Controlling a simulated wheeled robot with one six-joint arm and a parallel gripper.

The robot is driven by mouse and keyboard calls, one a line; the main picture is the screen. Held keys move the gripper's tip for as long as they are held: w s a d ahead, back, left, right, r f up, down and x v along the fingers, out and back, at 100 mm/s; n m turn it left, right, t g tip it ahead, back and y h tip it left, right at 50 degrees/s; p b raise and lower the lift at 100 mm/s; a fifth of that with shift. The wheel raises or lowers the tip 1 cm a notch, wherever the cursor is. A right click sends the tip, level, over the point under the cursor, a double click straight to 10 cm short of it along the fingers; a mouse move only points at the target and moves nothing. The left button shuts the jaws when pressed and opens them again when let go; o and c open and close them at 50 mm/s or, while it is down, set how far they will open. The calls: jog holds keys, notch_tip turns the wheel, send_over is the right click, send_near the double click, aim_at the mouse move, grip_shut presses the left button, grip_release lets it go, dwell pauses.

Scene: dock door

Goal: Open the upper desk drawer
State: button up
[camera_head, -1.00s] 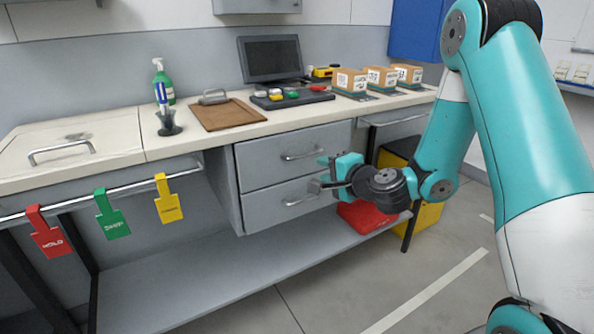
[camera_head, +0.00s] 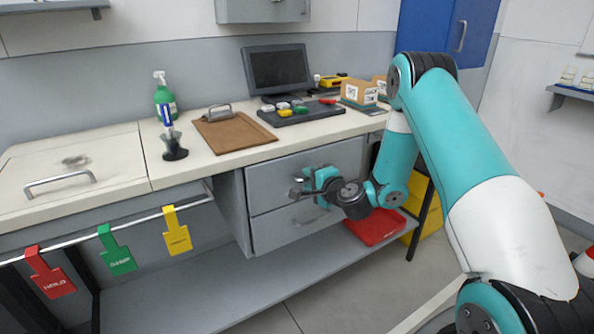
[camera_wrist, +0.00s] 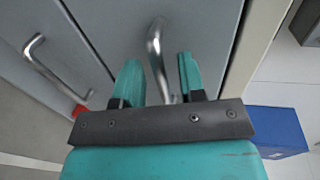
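The upper desk drawer (camera_head: 264,180) is a grey front under the worktop. It looks closed. In the head view its handle is mostly hidden by my gripper (camera_head: 306,186), which is in front of the drawer's right part. In the wrist view the upper drawer's metal handle (camera_wrist: 156,55) lies between the two teal fingers of my gripper (camera_wrist: 160,76), with a gap visible on each side. The fingers are apart; I cannot tell whether either touches the handle. The lower drawer (camera_head: 275,232) is closed, and its handle (camera_wrist: 52,70) is to the left in the wrist view.
The worktop holds a clipboard (camera_head: 235,136), a monitor (camera_head: 277,70) and boxes (camera_head: 360,91). Red, green and yellow tags (camera_head: 176,234) hang from a rail at left. A red case (camera_head: 374,229) sits on the lower shelf, below my gripper. Open floor lies in front.

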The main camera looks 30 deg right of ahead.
jog(key=shift+w+d+f, duration=0.1)
jog(key=shift+w+f, duration=0.05)
jog(key=shift+w, duration=0.3)
grip_shut()
